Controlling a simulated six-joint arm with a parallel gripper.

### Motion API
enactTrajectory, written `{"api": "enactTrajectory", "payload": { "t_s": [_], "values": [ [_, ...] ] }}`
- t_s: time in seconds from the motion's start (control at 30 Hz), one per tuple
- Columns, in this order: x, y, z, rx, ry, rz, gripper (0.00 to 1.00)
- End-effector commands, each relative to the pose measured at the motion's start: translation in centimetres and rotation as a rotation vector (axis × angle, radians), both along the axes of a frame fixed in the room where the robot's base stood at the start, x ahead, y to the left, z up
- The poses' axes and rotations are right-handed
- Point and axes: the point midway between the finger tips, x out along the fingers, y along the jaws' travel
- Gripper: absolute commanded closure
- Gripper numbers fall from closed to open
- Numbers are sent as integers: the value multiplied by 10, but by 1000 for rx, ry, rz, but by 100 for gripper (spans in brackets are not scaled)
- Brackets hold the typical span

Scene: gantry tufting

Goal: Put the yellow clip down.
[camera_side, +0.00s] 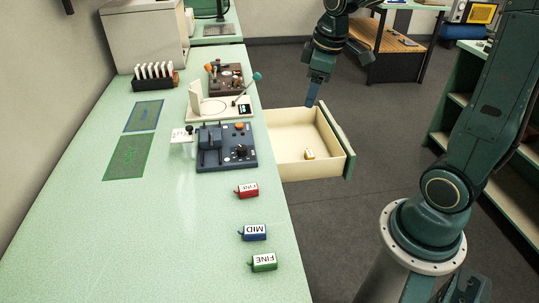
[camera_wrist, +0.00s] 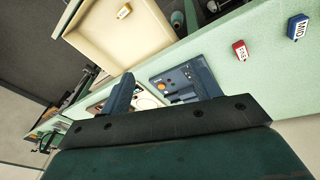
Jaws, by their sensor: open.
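The yellow clip (camera_side: 309,154), small with a pale label, lies on the floor of the open cream drawer (camera_side: 290,168), towards its front. It also shows in the wrist view (camera_wrist: 123,11), inside the drawer near the top edge. My gripper (camera_side: 312,96) is above the back part of the drawer in the side view, apart from the clip. The yellow clip's label is too small to read.
Red (camera_side: 246,190), blue (camera_side: 252,232) and green (camera_side: 262,262) clips lie along the bench's right edge. A blue-grey device (camera_side: 226,158) stands beside the drawer. Behind it are a cream device (camera_side: 205,108) and a brown one (camera_side: 226,83).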

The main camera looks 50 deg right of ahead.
Motion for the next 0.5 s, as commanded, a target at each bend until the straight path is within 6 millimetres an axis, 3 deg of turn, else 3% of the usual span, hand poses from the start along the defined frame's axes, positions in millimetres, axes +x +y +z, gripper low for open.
{"api": "enactTrajectory", "payload": {
  "t_s": [0.2, 0.5],
  "values": [
    [-37, 35, 29, 30, -79, -89, 37],
    [-92, 72, 50, 99, -177, -215, 37]
  ]
}}
